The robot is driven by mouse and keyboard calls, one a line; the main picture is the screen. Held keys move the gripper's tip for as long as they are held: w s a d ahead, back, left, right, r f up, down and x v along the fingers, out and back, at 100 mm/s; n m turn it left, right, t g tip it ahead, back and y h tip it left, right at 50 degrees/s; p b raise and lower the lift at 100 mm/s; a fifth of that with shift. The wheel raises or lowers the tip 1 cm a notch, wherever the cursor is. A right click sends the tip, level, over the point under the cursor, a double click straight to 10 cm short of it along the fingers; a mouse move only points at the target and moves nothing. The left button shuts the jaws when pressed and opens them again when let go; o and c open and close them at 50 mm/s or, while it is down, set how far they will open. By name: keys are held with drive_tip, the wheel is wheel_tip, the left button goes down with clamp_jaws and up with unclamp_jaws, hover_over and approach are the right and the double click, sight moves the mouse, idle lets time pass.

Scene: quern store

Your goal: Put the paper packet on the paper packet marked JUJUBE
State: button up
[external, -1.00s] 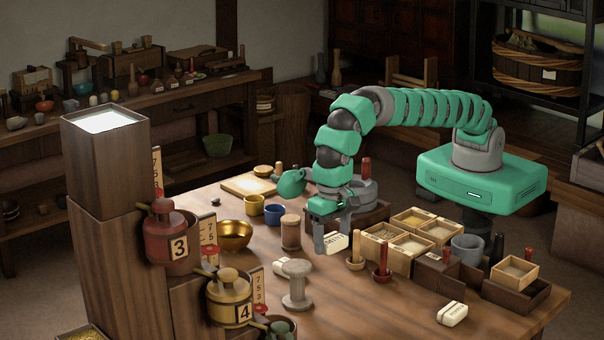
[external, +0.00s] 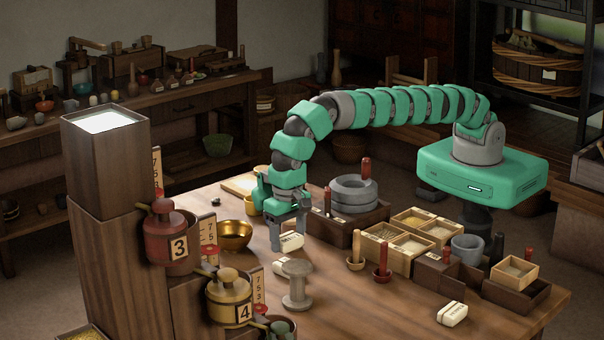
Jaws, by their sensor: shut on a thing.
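My gripper (external: 288,233) is shut on a white paper packet (external: 292,241) with dark lettering too small to read. It holds the packet above the table, just above and slightly right of a second pale packet (external: 281,267) in the picture. That second packet lies on the table behind the pale spool, which hides part of it. A third white packet (external: 452,314) with small dark print lies near the table's front right edge. I cannot read which packet is marked JUJUBE. A gap shows between the held packet and the one below.
The pale spool (external: 297,286) stands close in front of the second packet. A brass bowl (external: 235,235) is to the left. Right of my gripper are a tray with stacked grey stone rings (external: 353,192), small upright tools (external: 356,250) and wooden boxes (external: 411,243). The front middle table is clear.

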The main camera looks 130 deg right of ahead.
sight(288, 251)
drive_tip(key=shift+f, duration=2.2)
drive_tip(key=o, duration=1)
wheel_tip(288, 251, up, 10)
drive_tip(key=shift+r, duration=0.1)
drive_tip(key=shift+r+p, duration=0.85)
drive_tip(key=shift+r, duration=0.05)
